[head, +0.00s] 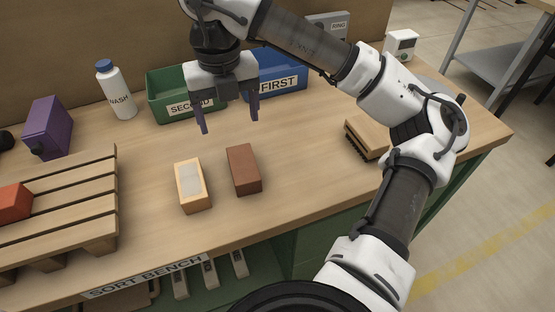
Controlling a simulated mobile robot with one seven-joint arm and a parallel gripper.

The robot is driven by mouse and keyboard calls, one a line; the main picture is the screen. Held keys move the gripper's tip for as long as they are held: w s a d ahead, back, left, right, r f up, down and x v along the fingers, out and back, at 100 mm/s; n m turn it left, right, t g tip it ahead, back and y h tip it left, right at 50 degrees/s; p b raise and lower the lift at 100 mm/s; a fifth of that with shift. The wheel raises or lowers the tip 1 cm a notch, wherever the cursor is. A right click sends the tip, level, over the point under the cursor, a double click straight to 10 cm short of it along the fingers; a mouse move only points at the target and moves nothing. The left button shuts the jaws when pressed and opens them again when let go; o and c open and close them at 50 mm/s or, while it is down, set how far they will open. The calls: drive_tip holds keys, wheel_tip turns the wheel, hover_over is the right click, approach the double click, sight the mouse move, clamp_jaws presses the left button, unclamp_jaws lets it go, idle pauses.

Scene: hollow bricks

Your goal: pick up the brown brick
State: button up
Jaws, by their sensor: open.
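The brown brick (244,170) lies on the bench top near the middle, to the right of a pale tan brick (193,185) with a whitish top. The two bricks are apart, with a narrow gap between them. My gripper (229,118) is open and empty, fingers pointing down. It is above the bench, behind the brown brick in the view, and in front of the bins. Nothing is between its fingers. Its exact height above the bench is hard to tell.
A green bin (157,111) marked SECOND and a blue bin (290,88) marked FIRST stand behind. A wooden pallet (75,208) with a red brick (12,203) is at left. A white bottle (114,90), purple box (47,127) and brush (368,137) are around.

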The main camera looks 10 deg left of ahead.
sight(243, 163)
drive_tip(key=shift+m, duration=0.4)
drive_tip(key=f+p, duration=0.1)
drive_tip(key=f, duration=0.3)
drive_tip(key=d+f, duration=0.1)
drive_tip(key=f, duration=0.4)
drive_tip(key=f+p, duration=0.1)
drive_tip(key=f, duration=0.4)
drive_tip(key=shift+s+d+p, duration=0.1)
drive_tip(key=shift+d+p, duration=0.15)
drive_tip(key=shift+p, duration=0.1)
drive_tip(key=shift+c, duration=0.5)
drive_tip(key=shift+r, duration=0.1)
drive_tip(key=c, duration=1.3)
